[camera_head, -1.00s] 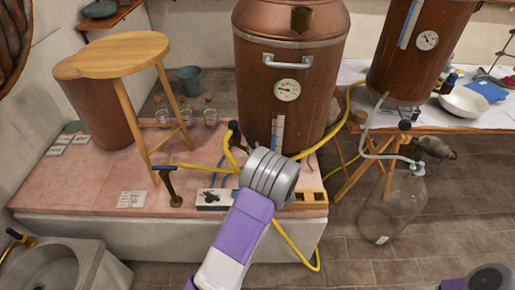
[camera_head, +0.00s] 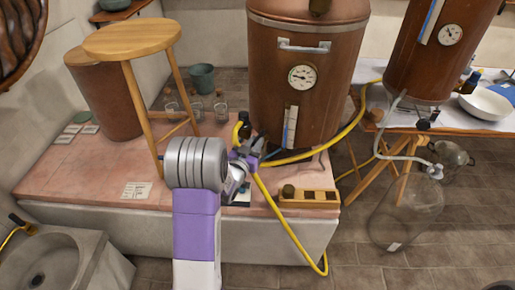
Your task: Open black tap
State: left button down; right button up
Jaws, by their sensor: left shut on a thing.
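The black tap (camera_head: 244,120) sits at the lower left of the large copper vessel (camera_head: 335,75), where a yellow hose (camera_head: 266,188) meets it. My left gripper (camera_head: 252,150) is at the tap, with its jaws closed there. The jaws and wrist hide the tap's lower part, so the exact grip is hard to see. My right gripper is out of view.
A wooden stool (camera_head: 132,40) stands on the pink tiled platform (camera_head: 85,180), with glass jars (camera_head: 220,112) behind it. A wooden rack (camera_head: 308,196) lies near the front edge. A stone sink (camera_head: 85,262) is at lower left. A glass carboy (camera_head: 405,213) stands at right.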

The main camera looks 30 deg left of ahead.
pick_arm(q)
jog(key=shift+a+m+h+b, duration=0.3)
jog(key=shift+m+h, duration=0.1)
jog(key=shift+h, duration=0.2)
jog(key=shift+r, duration=0.1)
jog(key=c, duration=1.3)
grip_release()
jog(key=shift+c, duration=0.2)
jog(key=shift+s, duration=0.15)
jog(key=s, duration=0.7)
jog(key=shift+s+d+p, duration=0.15)
jog(key=shift+d+p, duration=0.15)
jog(key=shift+p, duration=0.15)
